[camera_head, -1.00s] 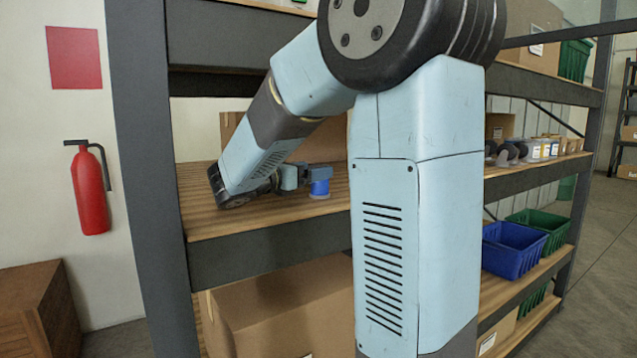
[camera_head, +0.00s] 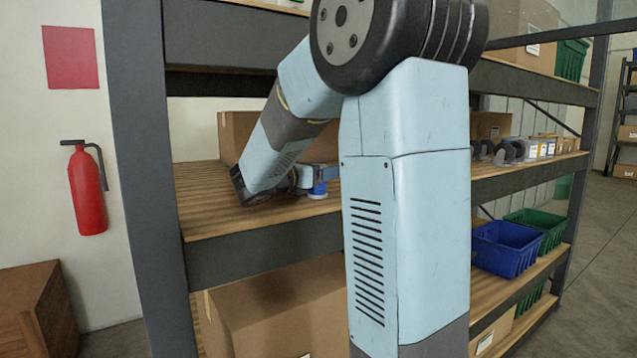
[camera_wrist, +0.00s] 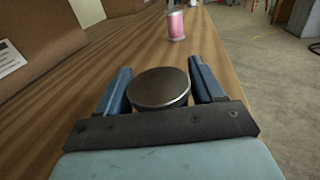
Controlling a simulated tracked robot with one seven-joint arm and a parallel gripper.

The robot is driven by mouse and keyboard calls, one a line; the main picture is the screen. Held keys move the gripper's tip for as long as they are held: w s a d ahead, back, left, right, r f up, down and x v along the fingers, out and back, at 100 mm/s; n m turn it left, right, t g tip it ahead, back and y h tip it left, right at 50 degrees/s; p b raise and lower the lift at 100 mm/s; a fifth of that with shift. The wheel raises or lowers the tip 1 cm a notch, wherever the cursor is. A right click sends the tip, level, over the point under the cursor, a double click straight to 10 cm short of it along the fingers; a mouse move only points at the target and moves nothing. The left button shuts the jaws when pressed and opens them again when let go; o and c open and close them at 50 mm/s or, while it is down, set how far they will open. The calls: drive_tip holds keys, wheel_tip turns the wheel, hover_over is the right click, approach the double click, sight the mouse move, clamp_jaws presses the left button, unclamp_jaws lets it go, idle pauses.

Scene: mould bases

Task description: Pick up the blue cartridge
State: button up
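The blue cartridge (camera_head: 318,190) stands upright on the middle shelf in the head view, mostly hidden by my gripper (camera_head: 318,174). In the wrist view, a round dark metallic top, which I take to be the cartridge (camera_wrist: 160,88), sits between the two blue fingers of my gripper (camera_wrist: 162,76). The fingers are spread on either side of it, with a thin gap visible at the right finger. Contact at the left finger cannot be told.
A pink cylinder (camera_wrist: 175,25) stands farther along the wooden shelf (camera_wrist: 235,80). A cardboard box (camera_wrist: 38,45) stands along the left. The shelf's front edge runs on the right. In the head view, a dark upright (camera_head: 145,180) rises left of my arm.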

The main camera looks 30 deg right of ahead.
drive_tip(key=c, duration=0.8)
